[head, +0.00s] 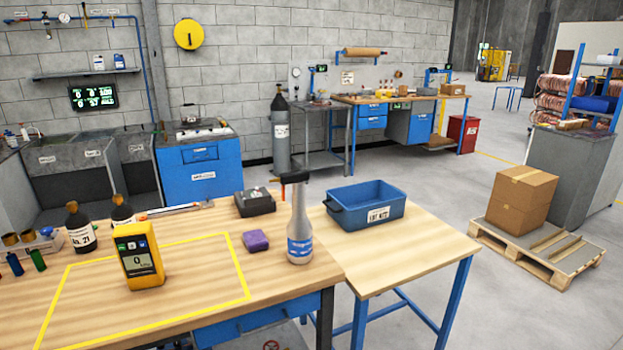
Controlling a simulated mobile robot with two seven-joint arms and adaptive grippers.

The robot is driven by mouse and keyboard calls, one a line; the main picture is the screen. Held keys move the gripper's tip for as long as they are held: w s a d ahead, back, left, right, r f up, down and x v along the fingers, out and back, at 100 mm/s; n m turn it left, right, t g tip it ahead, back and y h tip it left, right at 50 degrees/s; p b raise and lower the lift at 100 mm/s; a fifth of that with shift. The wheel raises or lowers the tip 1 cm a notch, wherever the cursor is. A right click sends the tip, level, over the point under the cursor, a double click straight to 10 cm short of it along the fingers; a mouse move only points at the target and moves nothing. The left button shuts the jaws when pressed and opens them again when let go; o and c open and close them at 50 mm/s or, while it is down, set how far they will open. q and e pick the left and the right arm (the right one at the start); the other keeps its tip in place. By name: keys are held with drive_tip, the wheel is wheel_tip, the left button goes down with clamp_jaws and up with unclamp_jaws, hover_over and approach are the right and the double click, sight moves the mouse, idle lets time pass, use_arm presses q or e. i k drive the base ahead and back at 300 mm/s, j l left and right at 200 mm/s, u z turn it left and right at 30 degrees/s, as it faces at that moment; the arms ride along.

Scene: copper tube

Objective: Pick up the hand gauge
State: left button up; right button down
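Neither my left nor my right gripper shows in the head view.
A grey spray bottle (300,230) and a purple sponge (255,240) stand right of the outline. Dark bottles (80,228) stand close behind the gauge. A black box (255,202) sits at the bench's back. A blue bin (366,203) rests on the adjoining table.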

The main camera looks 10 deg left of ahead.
sight(142, 267)
drive_tip(key=u, duration=1.25)
